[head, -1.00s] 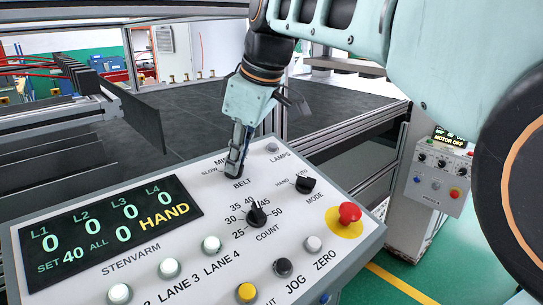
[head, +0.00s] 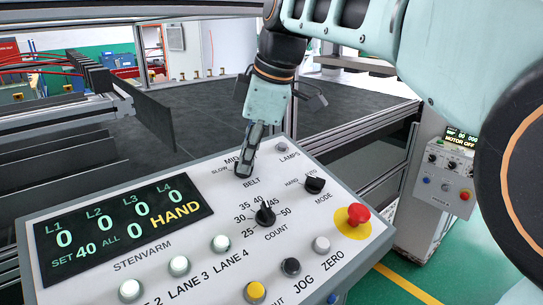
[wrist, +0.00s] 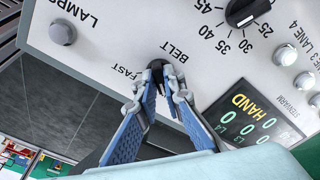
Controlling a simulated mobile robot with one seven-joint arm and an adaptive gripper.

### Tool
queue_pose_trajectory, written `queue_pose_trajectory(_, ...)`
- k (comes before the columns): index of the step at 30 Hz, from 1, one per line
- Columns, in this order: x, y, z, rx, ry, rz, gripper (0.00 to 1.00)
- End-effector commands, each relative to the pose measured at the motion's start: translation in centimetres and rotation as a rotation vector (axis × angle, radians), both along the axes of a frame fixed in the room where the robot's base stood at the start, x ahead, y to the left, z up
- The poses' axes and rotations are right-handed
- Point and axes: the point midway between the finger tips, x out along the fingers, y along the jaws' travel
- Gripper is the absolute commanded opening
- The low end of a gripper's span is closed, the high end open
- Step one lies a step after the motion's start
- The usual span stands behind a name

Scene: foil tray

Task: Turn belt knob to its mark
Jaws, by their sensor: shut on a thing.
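The belt knob (wrist: 157,66) is a small dark knob above the word BELT on the sloped control panel (head: 330,255). My gripper (wrist: 160,85) is shut on it, with one fingertip on each side. In the head view my gripper (head: 243,170) comes down from above and hides most of the knob. SLOW and MID are readable beside it there, and FAST shows beside it in the wrist view. The fingers cover the knob's pointer, so I cannot tell which mark it faces.
Close by are the LAMPS button (head: 281,147), the COUNT knob (head: 265,215), the MODE knob (head: 314,185) and the red stop button (head: 358,213). The display (head: 125,228) reads HAND. A metal frame stands behind the panel. A second control box (head: 447,178) stands at right.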

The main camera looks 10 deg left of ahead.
Motion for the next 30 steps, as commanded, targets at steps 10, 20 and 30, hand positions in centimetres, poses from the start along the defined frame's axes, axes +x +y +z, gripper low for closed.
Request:
queue_pose_trajectory(10, 0.0, 0.0, 0.1, 0.001, -0.003, 0.000, 0.26)
queue_pose_trajectory(20, 0.0, -0.1, 0.3, 0.000, -0.002, -0.001, 0.26)
queue_pose_trajectory(30, -0.9, -1.9, 5.9, 0.002, -0.005, -0.001, 0.26)
